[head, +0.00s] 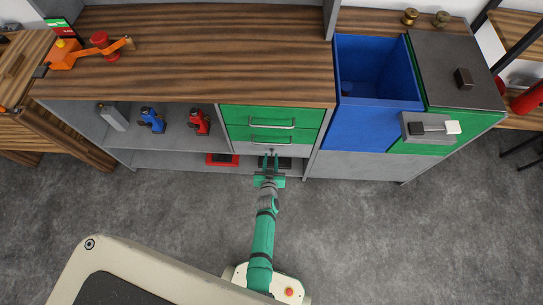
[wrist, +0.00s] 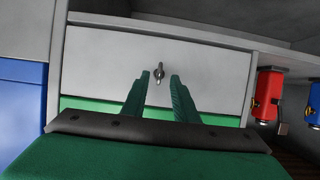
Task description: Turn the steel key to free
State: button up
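The steel key (wrist: 159,73) is a small metal piece standing out from a plain grey panel (wrist: 110,65). In the head view this panel lies just below two green drawers, and the key shows as a tiny spot (head: 270,152). My green gripper (head: 269,172) is in front of the panel. In the wrist view the two fingers of the gripper (wrist: 160,80) are apart, with empty space between them. The key appears between the fingertips and slightly beyond them. I see no contact with it, and the exact depth gap cannot be told.
Green drawers (head: 273,116) with bar handles sit above the panel. A red tool (head: 198,122) and a blue tool (head: 152,120) stand on the shelf to the left. A blue bin (head: 375,75) is at right. Grey floor (head: 400,240) is clear in front.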

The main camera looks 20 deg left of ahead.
jog(key=shift+x, duration=1)
grip_shut()
